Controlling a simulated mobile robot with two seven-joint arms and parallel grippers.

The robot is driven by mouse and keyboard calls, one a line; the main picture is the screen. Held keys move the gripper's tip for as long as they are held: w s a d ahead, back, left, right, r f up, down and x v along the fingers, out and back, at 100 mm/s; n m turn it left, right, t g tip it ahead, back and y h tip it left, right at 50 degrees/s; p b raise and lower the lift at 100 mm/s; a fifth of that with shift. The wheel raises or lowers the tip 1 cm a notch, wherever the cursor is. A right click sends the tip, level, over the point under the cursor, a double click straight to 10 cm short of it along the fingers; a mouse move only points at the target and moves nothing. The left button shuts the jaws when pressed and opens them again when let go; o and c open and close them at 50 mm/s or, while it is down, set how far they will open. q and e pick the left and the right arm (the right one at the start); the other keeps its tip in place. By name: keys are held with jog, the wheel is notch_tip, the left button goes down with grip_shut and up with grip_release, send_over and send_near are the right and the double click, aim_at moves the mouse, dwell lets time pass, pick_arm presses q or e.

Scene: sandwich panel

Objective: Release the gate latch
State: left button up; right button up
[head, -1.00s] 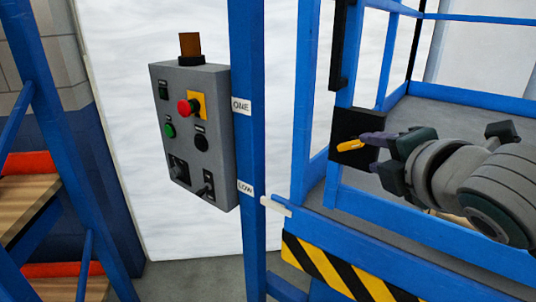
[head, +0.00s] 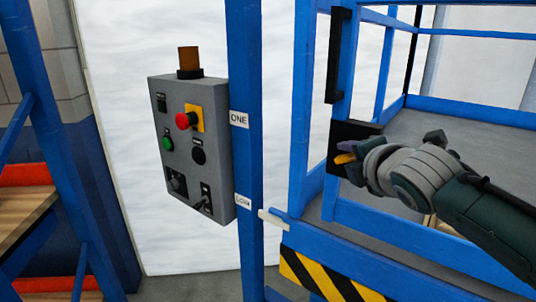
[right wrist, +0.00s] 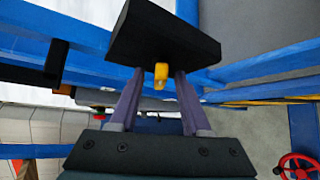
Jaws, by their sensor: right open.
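The gate latch is a black box (head: 343,134) on a blue gate post, with a small yellow lever (head: 345,158). My right gripper (head: 356,157) is at the front of the latch, its fingers partly hidden by its own body in the head view. In the right wrist view, the black latch box (right wrist: 163,36) spans the top, and the yellow lever (right wrist: 161,75) lies between the two purple fingers. The fingers are apart, with a gap on each side of the lever. My left gripper is not in view.
A grey control box (head: 194,148) with a red button is fixed left of a blue post (head: 246,160). A black gate handle (head: 339,55) is above the latch. Blue rails and a striped board (head: 320,278) lie below. A red wheel (right wrist: 298,166) shows in the right wrist view.

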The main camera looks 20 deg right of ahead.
jog(key=shift+c, duration=0.2)
grip_shut()
dwell(0.3)
jog(key=shift+f+m+t+b, duration=0.15)
jog(key=shift+m+t+b, duration=0.85)
jog(key=shift+b, duration=1.55)
jog(key=shift+f+m+t+b, duration=0.15)
jog(key=shift+m+t+b, duration=0.85)
jog(key=shift+b, duration=1.55)
jog(key=shift+o, duration=0.2)
grip_release()
